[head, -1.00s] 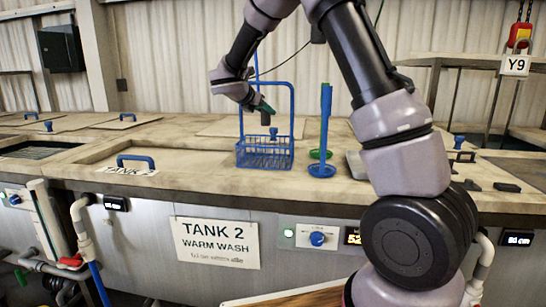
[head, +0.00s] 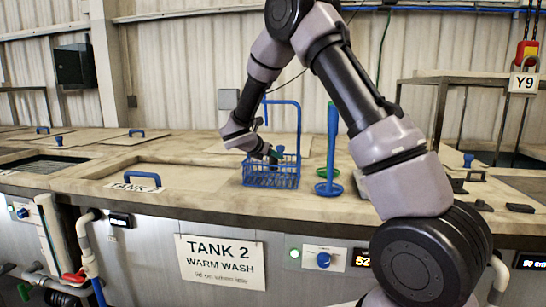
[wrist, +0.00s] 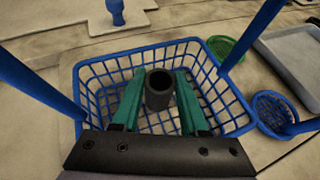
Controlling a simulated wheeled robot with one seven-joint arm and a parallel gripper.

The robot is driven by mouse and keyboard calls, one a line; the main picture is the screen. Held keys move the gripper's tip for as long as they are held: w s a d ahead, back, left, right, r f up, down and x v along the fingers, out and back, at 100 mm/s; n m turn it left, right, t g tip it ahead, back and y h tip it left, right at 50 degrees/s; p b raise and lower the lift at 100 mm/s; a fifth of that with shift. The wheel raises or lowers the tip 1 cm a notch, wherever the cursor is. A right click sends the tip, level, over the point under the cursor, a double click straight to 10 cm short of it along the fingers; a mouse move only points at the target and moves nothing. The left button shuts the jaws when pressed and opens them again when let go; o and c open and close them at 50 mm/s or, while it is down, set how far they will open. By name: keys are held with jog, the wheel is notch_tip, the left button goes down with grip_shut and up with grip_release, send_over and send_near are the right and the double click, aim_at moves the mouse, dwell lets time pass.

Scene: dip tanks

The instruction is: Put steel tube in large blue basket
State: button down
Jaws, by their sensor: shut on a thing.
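The large blue basket (head: 271,178) stands on the counter with its tall handle upright; in the wrist view its mesh rim (wrist: 235,95) surrounds the view of my fingers. My gripper (head: 274,156) is at the basket's mouth, reaching in from the upper left. In the wrist view my gripper (wrist: 159,98) has its green fingers shut on the dark steel tube (wrist: 159,88). The tube stands roughly upright with its open end toward the camera, over the inside of the basket. Whether its lower end touches the basket floor is hidden.
A small blue basket (wrist: 274,112) and a green basket (wrist: 227,50) stand right of the large one; a blue post (head: 333,150) rises there. A grey tray (wrist: 290,58) lies beyond. A blue knob (wrist: 116,12) is at upper left. Tank 2's lid handle (head: 143,178) is left.

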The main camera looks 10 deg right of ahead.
jog(key=shift+f, duration=0.2)
jog(key=shift+f, duration=0.4)
jog(key=shift+c, duration=2.1)
grip_release()
